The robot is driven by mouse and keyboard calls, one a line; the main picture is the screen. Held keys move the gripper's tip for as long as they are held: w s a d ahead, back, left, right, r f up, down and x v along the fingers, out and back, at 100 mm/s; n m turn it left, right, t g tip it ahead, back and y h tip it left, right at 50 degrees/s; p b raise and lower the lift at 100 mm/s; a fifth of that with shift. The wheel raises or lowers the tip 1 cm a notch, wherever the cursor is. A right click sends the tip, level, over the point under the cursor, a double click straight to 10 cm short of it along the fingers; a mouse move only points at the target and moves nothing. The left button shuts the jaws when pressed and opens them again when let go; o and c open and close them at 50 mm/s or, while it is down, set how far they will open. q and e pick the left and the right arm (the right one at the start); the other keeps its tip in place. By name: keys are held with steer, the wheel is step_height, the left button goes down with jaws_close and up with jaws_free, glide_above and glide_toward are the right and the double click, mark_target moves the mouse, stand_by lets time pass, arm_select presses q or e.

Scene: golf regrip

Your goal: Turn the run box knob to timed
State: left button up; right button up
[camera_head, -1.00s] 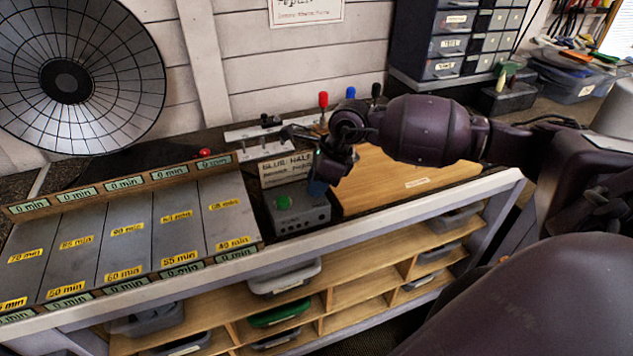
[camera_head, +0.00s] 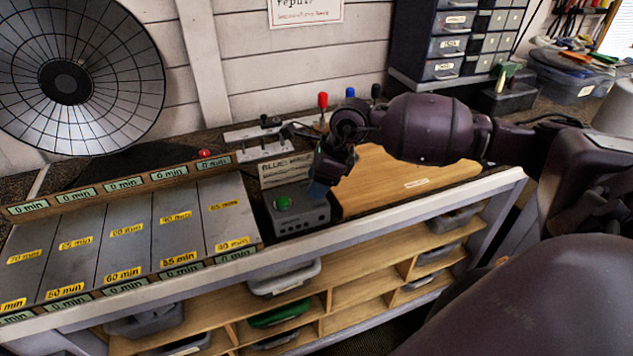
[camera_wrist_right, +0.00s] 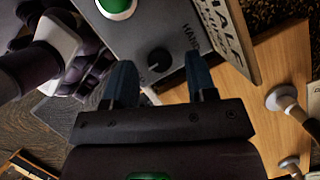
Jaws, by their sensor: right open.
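The run box (camera_head: 300,217) is a grey box with a green button (camera_head: 283,203) on top, standing on the bench. In the right wrist view its grey top (camera_wrist_right: 135,35) shows the round black knob (camera_wrist_right: 159,60) beside a printed label (camera_wrist_right: 192,38) that seems to read HAND. My right gripper (camera_head: 318,188) is over the box's right side, and hides the knob in the head view. In the right wrist view my right gripper (camera_wrist_right: 160,64) is open, with its two blue fingers on either side of the knob; I cannot tell whether they touch it. My left gripper is not seen.
A BLUE HALF sign (camera_head: 287,170) stands right behind the box. A wooden board (camera_head: 410,185) lies to its right, and a rack of grey lanes with minute labels (camera_head: 125,235) is to its left. Red, blue and black handles (camera_head: 323,100) stand behind.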

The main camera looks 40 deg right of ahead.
steer(key=v, duration=1)
steer(key=shift+r, duration=0.15)
